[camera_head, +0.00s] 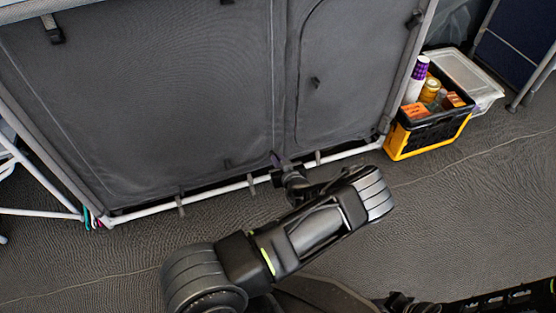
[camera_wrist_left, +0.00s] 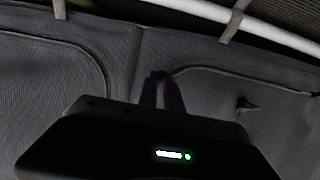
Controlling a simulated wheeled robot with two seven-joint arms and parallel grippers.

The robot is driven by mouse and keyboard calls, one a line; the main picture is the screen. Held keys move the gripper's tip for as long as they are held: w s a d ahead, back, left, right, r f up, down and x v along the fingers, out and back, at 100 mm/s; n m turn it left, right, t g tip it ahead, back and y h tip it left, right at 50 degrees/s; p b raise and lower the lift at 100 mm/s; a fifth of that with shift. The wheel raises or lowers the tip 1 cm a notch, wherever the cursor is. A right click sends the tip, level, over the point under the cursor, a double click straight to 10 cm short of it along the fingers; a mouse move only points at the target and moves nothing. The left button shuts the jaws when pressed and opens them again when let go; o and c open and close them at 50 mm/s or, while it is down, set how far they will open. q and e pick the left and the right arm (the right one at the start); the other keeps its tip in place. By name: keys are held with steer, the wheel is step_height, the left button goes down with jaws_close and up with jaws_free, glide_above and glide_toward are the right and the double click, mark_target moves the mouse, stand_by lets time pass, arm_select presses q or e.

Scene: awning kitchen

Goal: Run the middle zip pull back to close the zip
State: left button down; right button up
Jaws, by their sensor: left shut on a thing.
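The grey fabric cabinet front (camera_head: 150,90) has a vertical zip seam (camera_head: 274,80) near its middle and a curved seam around the right panel. My left gripper (camera_head: 277,160) is at the low end of the middle seam, close against the fabric. In the left wrist view, its fingertips (camera_wrist_left: 158,76) are together at the fabric seam. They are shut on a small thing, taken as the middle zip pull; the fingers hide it. Another dark tab (camera_head: 227,163) hangs left of the gripper, also visible in the wrist view (camera_wrist_left: 245,104). Dark parts at the lower right edge appear to be my right arm.
A white tube frame (camera_head: 150,212) runs along the cabinet's bottom, just below the gripper. A yellow-black crate (camera_head: 400,147) with bottles and boxes stands right of the cabinet, beside a clear lidded box (camera_head: 478,78). Another dark tab (camera_head: 316,80) is on the right panel.

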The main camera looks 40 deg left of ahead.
arm_select(q)
steer(key=shift+f, duration=2.3)
steer(key=c, duration=1.5)
jaws_free()
steer(key=p+v, duration=0.3)
steer(key=v, duration=0.4)
steer(key=shift+s+d+r, duration=0.15)
steer(key=shift+s+d, duration=0.05)
steer(key=shift+d, duration=0.1)
